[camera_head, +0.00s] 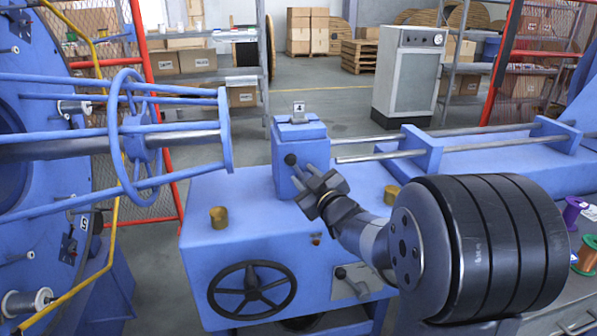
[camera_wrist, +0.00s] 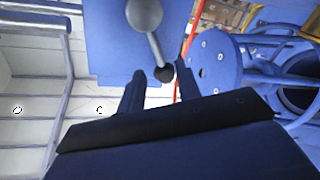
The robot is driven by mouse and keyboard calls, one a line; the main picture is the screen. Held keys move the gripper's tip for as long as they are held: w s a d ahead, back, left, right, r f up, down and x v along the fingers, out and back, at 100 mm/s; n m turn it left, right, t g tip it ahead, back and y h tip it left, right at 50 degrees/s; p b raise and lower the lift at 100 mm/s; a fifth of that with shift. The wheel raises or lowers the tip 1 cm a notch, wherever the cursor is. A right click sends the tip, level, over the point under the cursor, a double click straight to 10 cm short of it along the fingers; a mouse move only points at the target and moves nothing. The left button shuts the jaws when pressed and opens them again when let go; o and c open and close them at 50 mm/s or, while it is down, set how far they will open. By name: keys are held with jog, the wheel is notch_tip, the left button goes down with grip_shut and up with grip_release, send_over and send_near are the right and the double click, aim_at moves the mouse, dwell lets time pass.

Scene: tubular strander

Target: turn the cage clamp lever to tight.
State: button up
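The clamp lever (camera_head: 291,159) is on the front face of the blue block with a "4" plate on top (camera_head: 300,150). In the wrist view the lever (camera_wrist: 154,45) has a round grey hub, a thin bar and a dark ball knob (camera_wrist: 163,73). My gripper (camera_head: 305,180) is close in front of the block, right beside the lever. In the wrist view my gripper (camera_wrist: 160,72) is open, with the ball knob between its two fingertips. A gap seems to show on either side of the knob. The head view partly hides the lever's lower end behind the fingers.
Below are a black handwheel (camera_head: 252,290), a small lever on a plate (camera_head: 341,273) and a brass cylinder (camera_head: 219,217) on the blue bench. Left is the blue cage with rods and a ring (camera_head: 118,135). Steel rods (camera_head: 372,155) extend right of the block.

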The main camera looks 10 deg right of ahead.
aim_at(296, 166)
jog(key=shift+x, duration=2.2)
jog(key=c, duration=0.6)
grip_shut()
jog(key=shift+r, duration=0.15)
